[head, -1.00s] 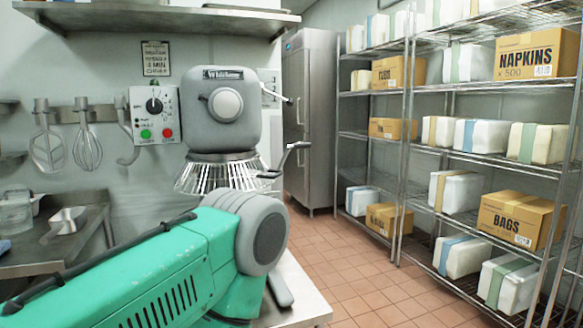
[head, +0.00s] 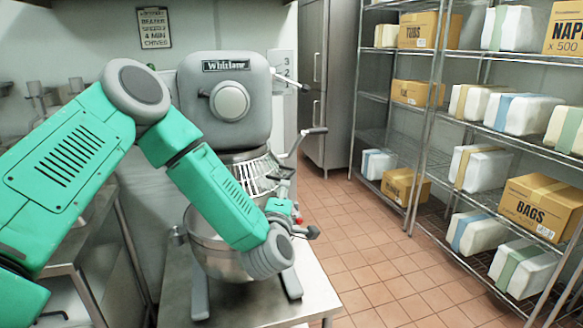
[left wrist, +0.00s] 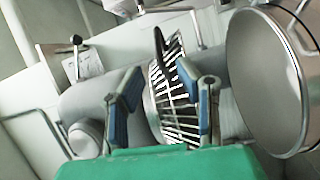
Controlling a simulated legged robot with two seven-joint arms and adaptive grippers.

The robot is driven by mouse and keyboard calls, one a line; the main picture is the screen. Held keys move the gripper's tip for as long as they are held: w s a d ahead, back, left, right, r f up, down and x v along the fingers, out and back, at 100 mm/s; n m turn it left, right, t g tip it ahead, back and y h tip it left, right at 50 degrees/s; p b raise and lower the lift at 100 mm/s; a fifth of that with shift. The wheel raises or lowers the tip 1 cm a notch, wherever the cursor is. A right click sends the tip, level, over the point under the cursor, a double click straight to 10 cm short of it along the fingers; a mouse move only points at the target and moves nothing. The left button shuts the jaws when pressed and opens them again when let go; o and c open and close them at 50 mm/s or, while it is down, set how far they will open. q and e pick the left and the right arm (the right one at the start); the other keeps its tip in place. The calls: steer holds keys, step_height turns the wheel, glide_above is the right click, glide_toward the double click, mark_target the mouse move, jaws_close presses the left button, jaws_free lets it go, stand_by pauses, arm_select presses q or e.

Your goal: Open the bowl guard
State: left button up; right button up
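The wire bowl guard (head: 258,175) is a ring of pale metal bars under the grey mixer head (head: 222,95), above the steel bowl (head: 215,245). My left arm hides part of guard and bowl. My left gripper (head: 297,203) is at the guard's right front side. In the left wrist view my left gripper (left wrist: 163,106) has its two blue-padded fingers apart, with the guard's bars (left wrist: 175,95) showing between and beyond them. A dark elongated handle (left wrist: 160,45) shows at the guard; I cannot tell whether the fingers touch anything. My right gripper is not in view.
A crank lever (head: 312,132) sticks out on the mixer's right, close to my left gripper. The mixer stands on a steel table (head: 315,295). Wire shelves (head: 425,130) with boxes stand right; the tiled floor (head: 355,250) between is clear. A round steel vessel (left wrist: 275,85) shows in the left wrist view.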

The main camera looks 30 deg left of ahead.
mark_target(293, 170)
arm_select(q)
steer(key=x, duration=0.7)
steer(key=d+p+x, duration=0.1)
steer(key=x, duration=0.2)
steer(key=shift+w+r, duration=0.15)
steer(key=shift+w, duration=0.4)
steer(key=shift+w+a, duration=0.15)
steer(key=shift+w, duration=0.1)
steer(key=shift+w+a, duration=0.2)
steer(key=shift+a, duration=0.1)
steer(key=shift+a+f, duration=0.25)
steer(key=shift+a, duration=0.5)
steer(key=shift+d, duration=0.2)
jaws_close()
steer(key=shift+d, duration=0.2)
